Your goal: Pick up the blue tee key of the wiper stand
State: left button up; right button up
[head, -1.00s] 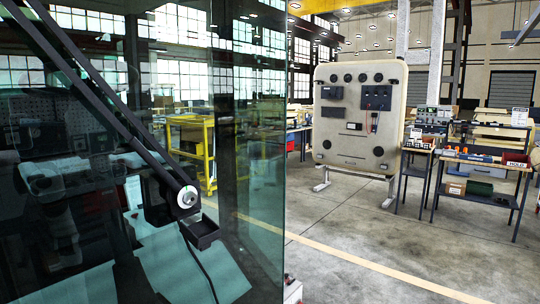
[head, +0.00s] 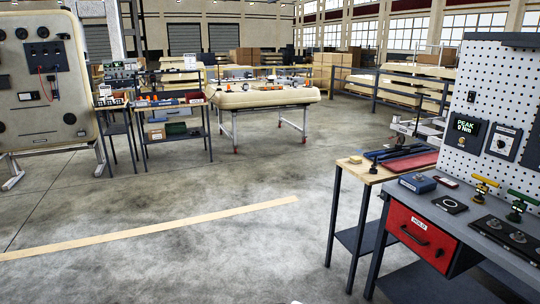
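I cannot make out a blue tee key in the head view. A yellow T-handled tool (head: 486,181) and a green T-handled tool (head: 522,198) stand on the grey bench top (head: 455,212) at the right. A blue box (head: 417,183) sits at the near left end of that bench. The wiper stand is not in view. Neither of my grippers is in view.
A pegboard (head: 490,95) rises behind the bench, and a red drawer (head: 420,238) hangs under it. A wooden-topped table (head: 352,168) adjoins it. A large panel (head: 45,75) stands at the left. The middle floor (head: 230,190) is clear.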

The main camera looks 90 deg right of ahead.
aim_at(373, 170)
jog(key=z, duration=3.55)
